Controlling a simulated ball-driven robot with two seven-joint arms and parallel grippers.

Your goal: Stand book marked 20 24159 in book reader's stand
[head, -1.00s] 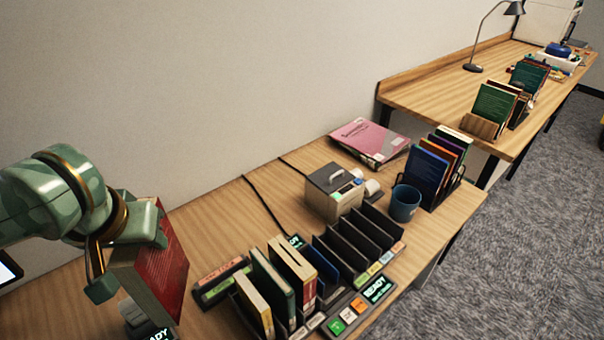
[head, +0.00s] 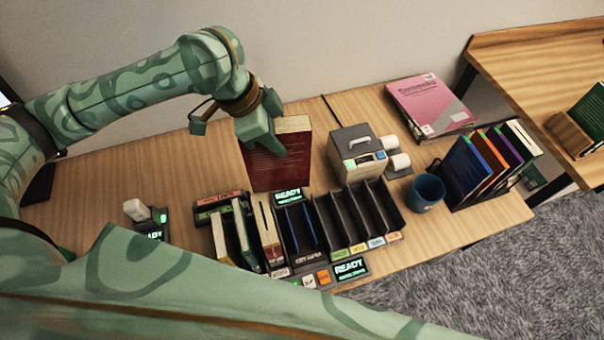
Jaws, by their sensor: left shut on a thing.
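My left gripper (head: 268,142) is shut on a dark red book (head: 297,158), gripping its upper part. The book is upright, with its cream page edge on top, behind the slotted sorter. Its number is too small to read, and I cannot tell if its lower edge touches anything. A small device with a lit READY screen (head: 288,196) is just below the book in the picture. A small white device (head: 137,209) with a green light and another READY screen stands at the left; I cannot tell which is the reader's stand. My right gripper is not in view.
The slotted sorter (head: 362,222) holds several books at its left; its right slots look empty. Bare wood lies at the left.

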